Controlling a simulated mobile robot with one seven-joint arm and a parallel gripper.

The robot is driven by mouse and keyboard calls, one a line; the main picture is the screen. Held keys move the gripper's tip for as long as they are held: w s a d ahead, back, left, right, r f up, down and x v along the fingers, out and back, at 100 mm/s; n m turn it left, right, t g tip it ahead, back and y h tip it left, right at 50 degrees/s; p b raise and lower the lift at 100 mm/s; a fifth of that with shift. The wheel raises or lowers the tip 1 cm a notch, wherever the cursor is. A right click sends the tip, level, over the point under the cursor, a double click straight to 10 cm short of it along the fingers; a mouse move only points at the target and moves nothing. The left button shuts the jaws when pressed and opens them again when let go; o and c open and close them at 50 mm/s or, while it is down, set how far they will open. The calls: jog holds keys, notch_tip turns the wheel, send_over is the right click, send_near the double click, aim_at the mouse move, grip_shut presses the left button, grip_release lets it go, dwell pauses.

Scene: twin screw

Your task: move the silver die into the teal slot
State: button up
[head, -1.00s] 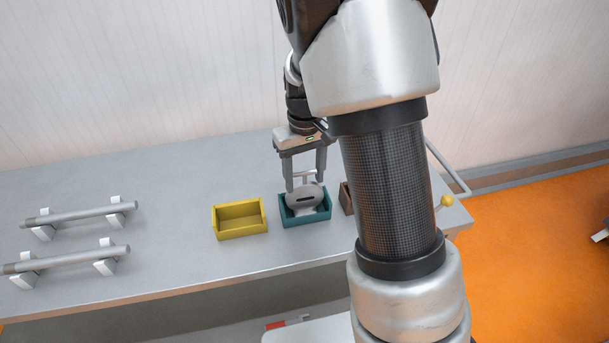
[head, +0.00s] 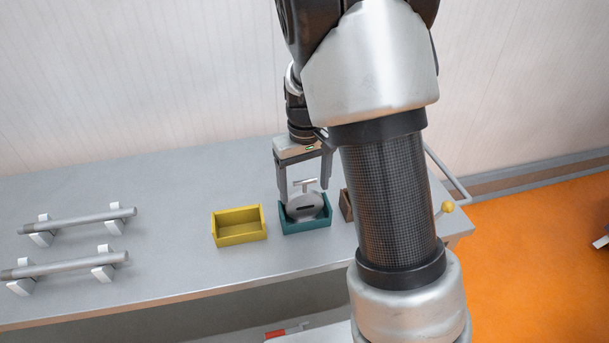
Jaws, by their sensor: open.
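The silver die (head: 306,207) is a round grey disc with a dark slot in its face and a small T-shaped handle on top. It sits tilted in the teal slot (head: 305,229), an open teal box on the bench. My gripper (head: 304,196) is above the box with its two fingers spread on either side of the die's handle. The fingers look apart from the handle. The fingertips are partly hidden behind the die and the box.
An empty yellow box (head: 240,238) stands left of the teal one. A brown box (head: 346,205) at the right is mostly hidden by my arm. Two grey bars (head: 80,219) rest on white supports at the bench's left. The bench between them and the yellow box is clear.

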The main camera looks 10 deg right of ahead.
notch_tip(320, 180, up, 18)
jog(key=p, duration=0.1)
jog(key=shift+f, duration=0.25)
jog(key=s+r+m+t+p, duration=0.1)
jog(key=s+r, duration=0.3)
jog(key=s, duration=0.6)
jog(key=s+r+m+t+p, duration=0.1)
jog(key=s+r+t+p, duration=0.3)
jog(key=s, duration=0.6)
jog(key=shift+s+r, duration=0.2)
jog(key=shift+r, duration=0.05)
